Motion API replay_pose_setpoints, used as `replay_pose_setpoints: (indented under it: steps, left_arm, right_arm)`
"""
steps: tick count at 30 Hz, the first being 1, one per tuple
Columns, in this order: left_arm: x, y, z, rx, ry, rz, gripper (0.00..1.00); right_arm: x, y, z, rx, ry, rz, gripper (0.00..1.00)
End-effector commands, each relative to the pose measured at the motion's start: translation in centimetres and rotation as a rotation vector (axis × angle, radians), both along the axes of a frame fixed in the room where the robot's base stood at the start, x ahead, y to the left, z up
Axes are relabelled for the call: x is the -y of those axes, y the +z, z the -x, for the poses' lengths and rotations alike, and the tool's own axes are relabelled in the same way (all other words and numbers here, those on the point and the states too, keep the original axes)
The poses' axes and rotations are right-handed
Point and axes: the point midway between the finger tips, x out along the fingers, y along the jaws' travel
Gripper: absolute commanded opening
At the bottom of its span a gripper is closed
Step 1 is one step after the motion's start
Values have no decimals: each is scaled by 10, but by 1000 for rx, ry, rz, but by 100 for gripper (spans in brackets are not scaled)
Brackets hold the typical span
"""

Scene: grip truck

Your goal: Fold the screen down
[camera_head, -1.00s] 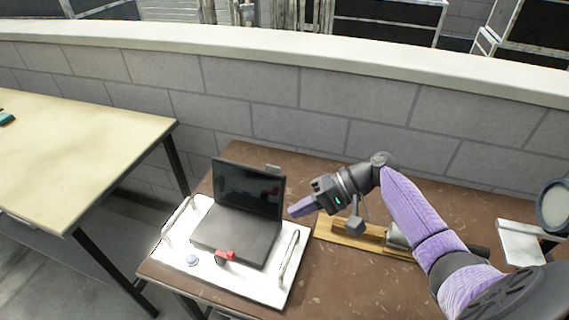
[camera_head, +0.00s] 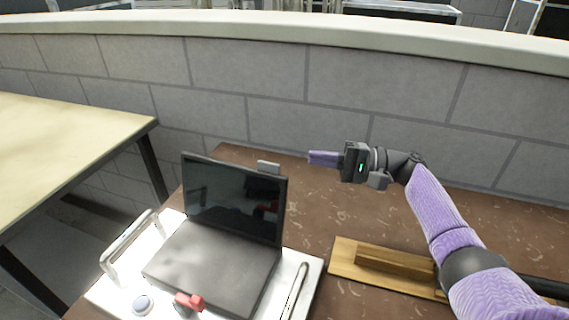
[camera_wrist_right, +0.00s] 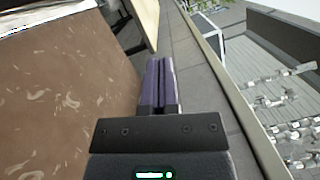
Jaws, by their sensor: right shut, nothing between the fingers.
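The laptop stands open on a white tray (camera_head: 118,292) with metal handles. Its dark screen (camera_head: 234,200) is upright, tilted slightly back, and its grey base (camera_head: 212,268) lies flat in front. My right gripper (camera_head: 312,158) is shut and empty, its purple fingers pointing left. It is to the right of the screen's upper right corner, toward the wall, and apart from it. In the right wrist view the closed fingers (camera_wrist_right: 158,82) lie side by side; the laptop is not seen there. My left gripper is not in view.
A red object (camera_head: 188,302) and a round pale-blue-topped button (camera_head: 142,304) sit at the tray's front. A small grey block (camera_head: 268,167) is behind the screen. A wooden board (camera_head: 385,265) lies right on the brown table (camera_head: 320,220). A block wall (camera_head: 340,90) runs behind.

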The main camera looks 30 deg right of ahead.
Motion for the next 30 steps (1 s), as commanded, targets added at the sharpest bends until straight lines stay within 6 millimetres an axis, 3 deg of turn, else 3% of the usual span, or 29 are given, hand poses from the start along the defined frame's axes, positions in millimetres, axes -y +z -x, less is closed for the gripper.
replay_pose_setpoints:
  steps: [7, 12, 18, 30]
  left_arm:
    - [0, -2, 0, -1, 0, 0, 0]
    - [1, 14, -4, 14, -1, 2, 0]
    - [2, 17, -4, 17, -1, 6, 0]
    - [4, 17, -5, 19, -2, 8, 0]
  right_arm:
    - [-43, 3, -32, 0, 2, 0, 0]
    - [-64, 13, -16, -1, 3, 2, 0]
    - [-73, 13, -8, -2, 1, 1, 0]
    - [-74, 14, -7, 3, 0, 6, 0]
